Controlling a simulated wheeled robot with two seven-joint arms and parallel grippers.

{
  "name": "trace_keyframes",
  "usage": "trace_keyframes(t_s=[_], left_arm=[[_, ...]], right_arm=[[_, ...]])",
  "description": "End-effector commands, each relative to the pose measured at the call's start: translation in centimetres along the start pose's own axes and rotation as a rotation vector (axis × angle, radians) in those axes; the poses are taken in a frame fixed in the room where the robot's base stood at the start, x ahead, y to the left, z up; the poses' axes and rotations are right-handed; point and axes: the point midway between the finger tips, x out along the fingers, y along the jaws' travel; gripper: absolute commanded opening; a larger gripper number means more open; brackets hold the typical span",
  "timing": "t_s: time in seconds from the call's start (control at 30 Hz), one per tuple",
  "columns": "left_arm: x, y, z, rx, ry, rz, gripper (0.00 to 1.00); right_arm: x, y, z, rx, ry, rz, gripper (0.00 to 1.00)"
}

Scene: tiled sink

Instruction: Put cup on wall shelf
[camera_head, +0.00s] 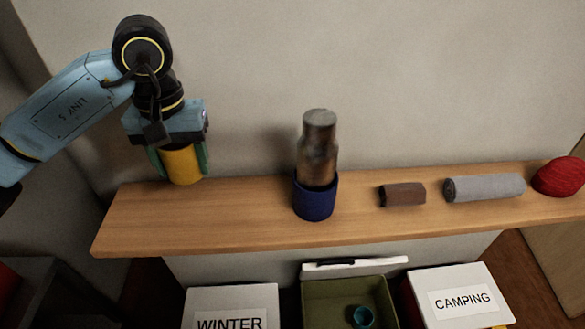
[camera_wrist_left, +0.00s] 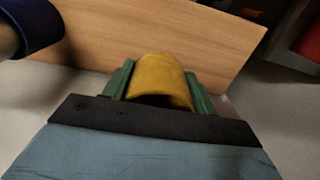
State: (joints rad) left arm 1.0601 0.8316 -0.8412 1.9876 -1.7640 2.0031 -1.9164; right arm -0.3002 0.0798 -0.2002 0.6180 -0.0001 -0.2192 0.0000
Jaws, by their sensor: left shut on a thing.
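A yellow cup (camera_head: 182,165) is held between the green fingers of my left gripper (camera_head: 180,160), at the left part of the wooden wall shelf (camera_head: 140,215). The cup also shows in the left wrist view (camera_wrist_left: 165,80), with a green finger on each side and the shelf board (camera_wrist_left: 190,40) beyond it. The cup's lower end is at or just above the shelf's back part; I cannot tell if it touches. My right gripper is in neither view.
On the shelf stand a metal bottle (camera_head: 318,150) in a blue holder (camera_head: 316,200), a brown roll (camera_head: 402,194), a grey roll (camera_head: 485,187) and a red ball-like item (camera_head: 560,177). Boxes labelled WINTER (camera_head: 230,300) and CAMPING (camera_head: 460,285) flank a green bin (camera_head: 335,290) below. The shelf's left part is clear.

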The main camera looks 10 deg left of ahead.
Motion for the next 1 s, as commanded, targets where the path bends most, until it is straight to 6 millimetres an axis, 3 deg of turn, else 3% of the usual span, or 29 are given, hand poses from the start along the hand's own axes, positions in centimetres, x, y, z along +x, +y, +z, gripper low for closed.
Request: trace_keyframes(t_s=[0.17, 0.4, 0.83, 1.0], left_arm=[[0.6, 0.0, 0.0, 0.0, -0.003, -0.001, 0.34], [4.8, 0.0, 0.1, 0.0, -0.005, -0.001, 0.34], [9.5, 0.0, 0.1, -0.001, -0.004, 0.0, 0.34], [10.1, 0.0, 0.0, 0.001, 0.001, 0.0, 0.34]], right_arm=[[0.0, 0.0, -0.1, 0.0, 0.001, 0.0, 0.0], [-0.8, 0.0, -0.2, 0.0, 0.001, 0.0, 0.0], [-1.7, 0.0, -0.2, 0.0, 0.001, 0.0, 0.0], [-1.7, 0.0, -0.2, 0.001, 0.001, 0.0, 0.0]])
